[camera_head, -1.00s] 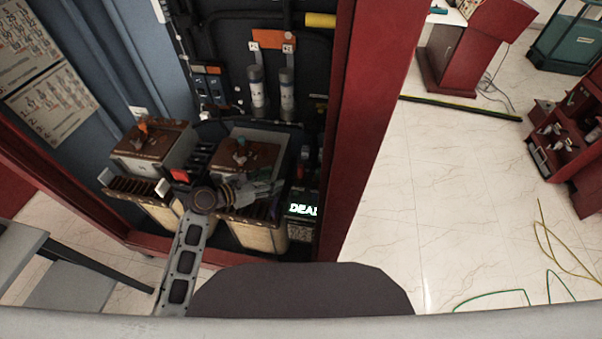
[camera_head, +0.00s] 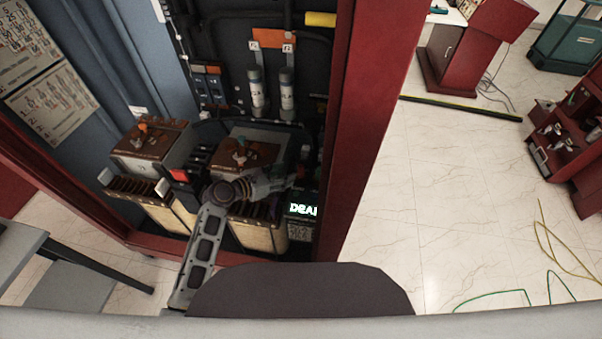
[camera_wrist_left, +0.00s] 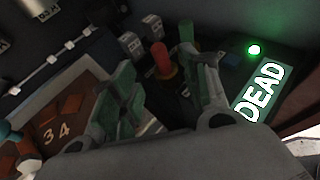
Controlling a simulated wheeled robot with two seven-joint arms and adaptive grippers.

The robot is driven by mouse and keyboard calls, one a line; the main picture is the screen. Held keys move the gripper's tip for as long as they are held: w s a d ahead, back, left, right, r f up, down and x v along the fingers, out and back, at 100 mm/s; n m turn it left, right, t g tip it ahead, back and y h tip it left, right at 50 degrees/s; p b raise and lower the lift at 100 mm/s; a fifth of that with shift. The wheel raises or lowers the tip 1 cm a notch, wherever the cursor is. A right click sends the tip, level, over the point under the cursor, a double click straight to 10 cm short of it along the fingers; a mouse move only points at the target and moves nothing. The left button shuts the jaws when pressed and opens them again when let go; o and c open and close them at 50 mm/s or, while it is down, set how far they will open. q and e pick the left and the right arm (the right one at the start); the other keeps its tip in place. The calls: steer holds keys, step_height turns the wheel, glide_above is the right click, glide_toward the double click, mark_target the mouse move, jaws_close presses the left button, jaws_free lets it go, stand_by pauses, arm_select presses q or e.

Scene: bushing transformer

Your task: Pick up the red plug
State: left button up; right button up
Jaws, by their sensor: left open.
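The red plug (camera_wrist_left: 161,58) stands upright on a dark panel in the left wrist view, beyond and between the two fingers of my left gripper (camera_wrist_left: 160,70). The gripper is open, with a gap on both sides of the plug, and I see no contact. In the head view my left gripper (camera_head: 280,181) reaches right over the transformer, near the lit DEAD display (camera_head: 303,210). I cannot make out the plug clearly in the head view. My right gripper is not in view.
In the head view two brown-topped transformer units (camera_head: 150,145) and the red cabinet frame (camera_head: 365,130) bound the space.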

mark_target(301, 168)
arm_select(q)
steer(key=x, duration=0.3)
steer(key=shift+w+d+f, duration=0.1)
steer(key=shift+w+d, duration=0.05)
steer(key=shift+d, duration=0.1)
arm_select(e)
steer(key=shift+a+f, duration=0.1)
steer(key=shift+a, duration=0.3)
arm_select(q)
steer(key=shift+x, duration=2.55)
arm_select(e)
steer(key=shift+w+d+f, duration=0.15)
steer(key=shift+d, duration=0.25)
arm_select(q)
steer(key=shift+c, duration=0.2)
jaws_close()
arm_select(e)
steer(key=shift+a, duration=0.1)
